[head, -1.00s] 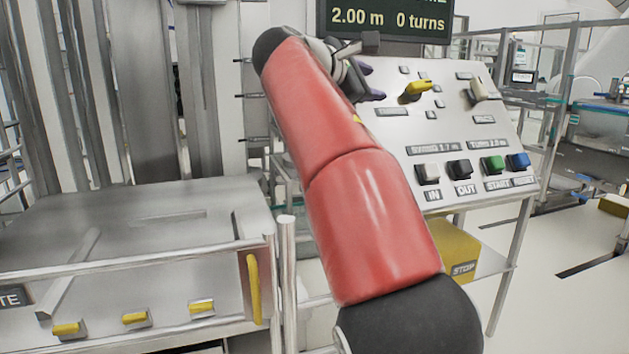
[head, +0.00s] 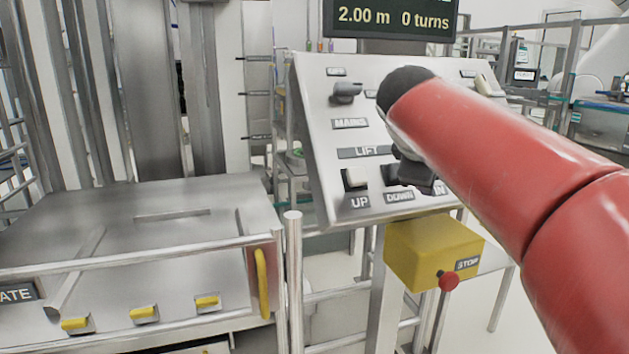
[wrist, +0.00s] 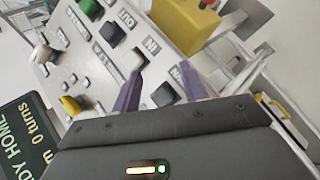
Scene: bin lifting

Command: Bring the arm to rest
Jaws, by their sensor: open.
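My red arm (head: 500,160) reaches in from the right in the head view, across the control panel (head: 318,110). Its dark wrist end is in front of the panel's right part, and my gripper is mostly hidden there. In the wrist view my gripper (wrist: 162,88) shows two purple fingers, spread apart with nothing between them. Whether the fingertips touch the panel cannot be told.
A yellow box (head: 425,255) with a red stop knob (head: 449,281) hangs below the panel. A steel post (head: 292,270) and a railed metal platform (head: 150,205) stand left. A display (head: 390,18) reads 2.00 m, 0 turns. Pale floor lies at lower right.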

